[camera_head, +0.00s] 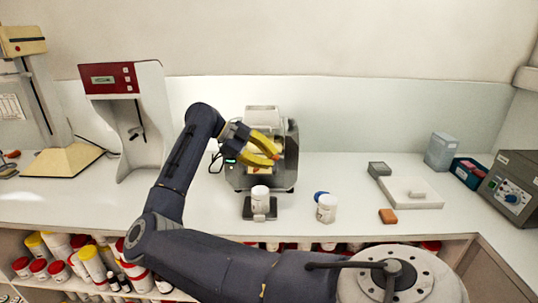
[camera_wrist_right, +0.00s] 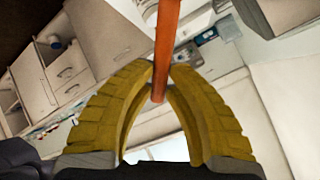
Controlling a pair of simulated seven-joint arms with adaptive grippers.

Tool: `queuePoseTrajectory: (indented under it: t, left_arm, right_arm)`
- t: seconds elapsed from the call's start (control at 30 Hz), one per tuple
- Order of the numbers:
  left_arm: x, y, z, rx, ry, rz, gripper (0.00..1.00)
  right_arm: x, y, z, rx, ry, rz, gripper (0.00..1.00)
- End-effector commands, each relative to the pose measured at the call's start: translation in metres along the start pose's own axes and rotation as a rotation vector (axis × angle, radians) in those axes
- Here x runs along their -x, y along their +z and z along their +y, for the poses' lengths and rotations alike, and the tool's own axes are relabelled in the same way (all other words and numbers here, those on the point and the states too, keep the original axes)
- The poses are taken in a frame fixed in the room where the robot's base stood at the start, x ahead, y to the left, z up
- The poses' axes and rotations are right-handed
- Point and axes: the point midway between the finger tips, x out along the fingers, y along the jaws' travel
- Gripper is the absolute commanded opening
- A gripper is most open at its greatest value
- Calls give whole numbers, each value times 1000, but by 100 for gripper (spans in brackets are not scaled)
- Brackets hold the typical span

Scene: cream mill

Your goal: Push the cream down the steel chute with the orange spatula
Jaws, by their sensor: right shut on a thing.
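My right gripper (camera_head: 275,154) has yellow fingers and is in front of the mill (camera_head: 290,165), at its upper part. In the wrist view the right gripper (camera_wrist_right: 164,72) is shut on the orange spatula (camera_wrist_right: 167,30), whose handle runs up out of the picture. In the head view the fingers and the arm hide most of the spatula and part of the mill's front. I cannot make out the steel chute or the cream clearly behind them. A white jar (camera_head: 260,197) stands upright on a dark base (camera_head: 247,212) below the mill's front. My left gripper is not in view.
A second white jar (camera_head: 326,209) stands to the right, with a blue lid (camera_head: 320,195) behind it. Farther right are an orange block (camera_head: 388,216), a white slab (camera_head: 415,193) and a grey control box (camera_head: 513,190). A red-topped device (camera_head: 110,80) stands left. Open bench lies between.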

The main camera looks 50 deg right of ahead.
Motion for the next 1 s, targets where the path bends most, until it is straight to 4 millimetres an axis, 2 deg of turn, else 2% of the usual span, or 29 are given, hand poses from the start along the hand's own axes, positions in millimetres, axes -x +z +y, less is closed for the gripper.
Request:
queuePoseTrajectory:
  t: [0.37, 0.73, 1.0]
  left_arm:
    - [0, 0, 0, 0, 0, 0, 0]
    - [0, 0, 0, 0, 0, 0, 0]
    - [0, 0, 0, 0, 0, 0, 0]
  right_arm:
    - [-2, -1, 6, 1, 0, 0, 0]
    - [3, 4, -16, 0, 0, 0, 0]
    - [5, 7, -23, 1, 0, 1, 0]
